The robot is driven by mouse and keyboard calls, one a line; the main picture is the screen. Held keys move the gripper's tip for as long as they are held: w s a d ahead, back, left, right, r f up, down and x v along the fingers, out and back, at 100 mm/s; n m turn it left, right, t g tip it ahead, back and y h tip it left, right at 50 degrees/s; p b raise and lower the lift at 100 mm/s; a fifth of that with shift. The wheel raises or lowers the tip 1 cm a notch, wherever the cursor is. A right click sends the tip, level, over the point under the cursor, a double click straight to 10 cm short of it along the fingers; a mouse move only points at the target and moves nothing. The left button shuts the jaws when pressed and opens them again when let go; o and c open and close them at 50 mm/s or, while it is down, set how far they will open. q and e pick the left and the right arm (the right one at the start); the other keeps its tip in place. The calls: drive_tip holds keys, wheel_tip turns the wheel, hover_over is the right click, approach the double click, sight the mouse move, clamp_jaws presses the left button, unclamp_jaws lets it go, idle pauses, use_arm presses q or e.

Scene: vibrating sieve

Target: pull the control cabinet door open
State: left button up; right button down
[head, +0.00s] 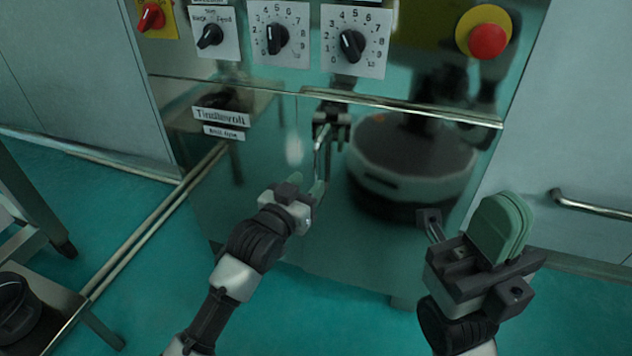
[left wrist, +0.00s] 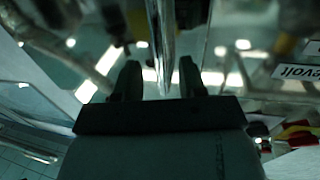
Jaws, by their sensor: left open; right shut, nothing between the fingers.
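The control cabinet door (head: 265,220) is a shiny metal panel below the row of knobs, and it looks closed. A slim upright metal handle (head: 322,150) stands on it; its lower end is near my left gripper (head: 308,188). My left gripper is open. In the left wrist view the handle bar (left wrist: 162,42) runs down between the two fingers (left wrist: 158,85), with gaps on both sides. How deep the bar sits between them is hard to tell. My right gripper (head: 505,218) is shut and empty, with green pads, in front of the cabinet's lower right.
Above the door are black knobs (head: 352,45), a red switch (head: 151,16) and a red emergency button (head: 488,41). A rail (head: 590,205) is at the right. A metal table frame (head: 40,200) stands at the left. The door mirrors my body.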

sight(315, 177)
use_arm(q)
drive_tip(key=shift+b+x, duration=0.7)
drive_tip(key=shift+x, duration=1.45)
drive_tip(key=shift+c, duration=0.5)
clamp_jaws()
